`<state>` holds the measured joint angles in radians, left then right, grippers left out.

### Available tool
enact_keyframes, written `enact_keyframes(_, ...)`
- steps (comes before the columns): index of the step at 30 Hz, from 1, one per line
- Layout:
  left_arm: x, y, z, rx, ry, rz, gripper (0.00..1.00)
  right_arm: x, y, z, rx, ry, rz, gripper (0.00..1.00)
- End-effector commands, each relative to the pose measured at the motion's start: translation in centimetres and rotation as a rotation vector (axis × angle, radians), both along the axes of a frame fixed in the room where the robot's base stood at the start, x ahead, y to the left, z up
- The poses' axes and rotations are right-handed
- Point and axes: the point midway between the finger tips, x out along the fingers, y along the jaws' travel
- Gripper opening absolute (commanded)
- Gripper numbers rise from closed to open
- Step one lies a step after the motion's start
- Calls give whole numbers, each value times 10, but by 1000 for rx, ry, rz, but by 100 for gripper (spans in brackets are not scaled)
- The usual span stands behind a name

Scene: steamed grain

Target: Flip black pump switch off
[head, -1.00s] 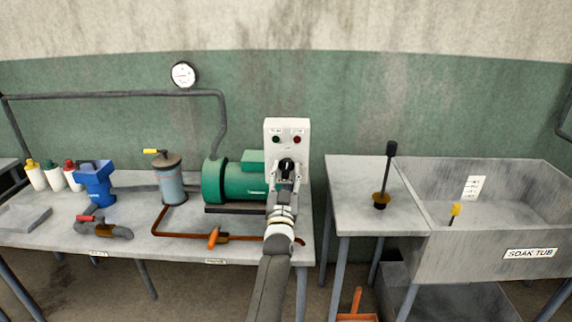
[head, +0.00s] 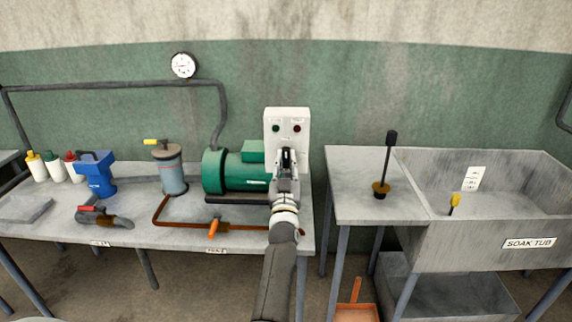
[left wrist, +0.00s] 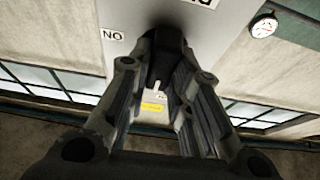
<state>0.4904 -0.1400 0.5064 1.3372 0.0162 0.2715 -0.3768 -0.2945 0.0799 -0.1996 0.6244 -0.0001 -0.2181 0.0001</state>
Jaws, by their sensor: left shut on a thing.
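The pump's white control box (head: 275,118) stands at the right end of the bench, with a green and a red light or button on its face. A black switch lever (head: 287,155) is on the lower part of that face. My left gripper (head: 287,165) is at the lever, with its jaws shut on it. In the left wrist view the black lever (left wrist: 166,52) lies between the two fingers, in front of the pale box (left wrist: 222,38). The labels by the lever are partly hidden, so its position is unclear. My right gripper is not in view.
The green pump motor (head: 228,172) sits just left of the box. A grey filter canister (head: 170,175), a copper pipe with an orange valve handle (head: 213,229) and a blue device (head: 97,175) share the bench. A side table (head: 350,185) and soak tub (head: 470,240) stand right.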

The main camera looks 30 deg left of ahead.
Motion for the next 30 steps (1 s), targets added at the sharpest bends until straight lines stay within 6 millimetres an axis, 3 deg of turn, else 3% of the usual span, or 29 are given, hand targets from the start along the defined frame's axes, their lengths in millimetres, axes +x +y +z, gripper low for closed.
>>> enact_keyframes(5,0,0,0,-8,-2,-4,0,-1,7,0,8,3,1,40)
enact_keyframes(6,0,0,0,-9,-2,-5,22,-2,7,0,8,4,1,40)
enact_keyframes(11,0,0,0,-7,-2,-4,41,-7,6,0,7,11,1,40)
enact_keyframes(22,0,0,5,-3,-3,-3,41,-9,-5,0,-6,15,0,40)
enact_keyframes(30,0,-1,52,-4,-7,-3,41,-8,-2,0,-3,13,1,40)
